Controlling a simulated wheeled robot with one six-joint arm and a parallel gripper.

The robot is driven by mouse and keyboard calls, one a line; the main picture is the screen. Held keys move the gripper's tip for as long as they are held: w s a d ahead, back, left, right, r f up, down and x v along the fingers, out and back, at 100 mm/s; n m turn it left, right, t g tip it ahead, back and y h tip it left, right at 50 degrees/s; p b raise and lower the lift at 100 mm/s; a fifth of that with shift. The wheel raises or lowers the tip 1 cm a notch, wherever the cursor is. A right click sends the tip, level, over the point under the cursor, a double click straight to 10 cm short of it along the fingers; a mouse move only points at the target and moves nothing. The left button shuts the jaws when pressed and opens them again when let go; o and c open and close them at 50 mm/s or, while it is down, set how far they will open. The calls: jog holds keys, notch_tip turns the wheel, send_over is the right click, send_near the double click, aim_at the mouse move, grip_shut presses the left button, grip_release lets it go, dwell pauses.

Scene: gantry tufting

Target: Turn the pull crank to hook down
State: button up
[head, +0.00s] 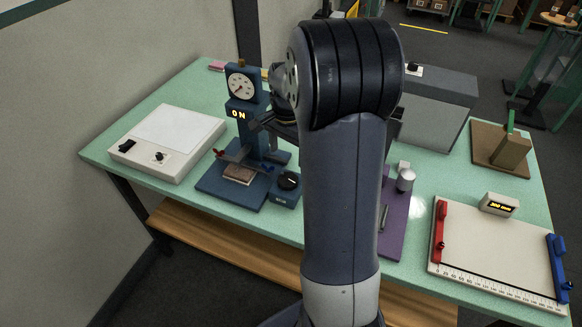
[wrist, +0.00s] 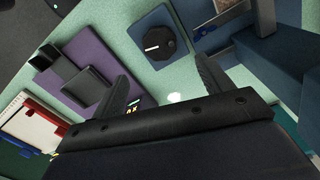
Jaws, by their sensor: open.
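A blue tester (head: 246,150) with a round dial gauge and a lit "ON" display stands on the green table, left of my arm in the head view. A small red-tipped part (head: 219,153) sticks out at its left side. I cannot tell for certain which part is the pull crank. A black knob (head: 289,181) sits on a blue box at the tester's right; it also shows in the wrist view (wrist: 160,42). My gripper (wrist: 160,70) is open, with nothing seen between its fingers. In the head view my arm hides most of it.
A white light-box panel (head: 168,142) lies at the left. A purple mat (head: 393,225) with small metal items is right of my arm. A white ruled board (head: 490,250) with red and blue clamps is at the right. A grey box (head: 430,105) stands behind.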

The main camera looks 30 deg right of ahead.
aim_at(288, 179)
notch_tip(288, 179, down, 10)
jog(key=shift+r+p, duration=0.15)
jog(key=shift+p, duration=0.6)
jog(key=shift+c, duration=0.5)
jog(key=c, duration=0.9)
jog(key=shift+n, duration=0.3)
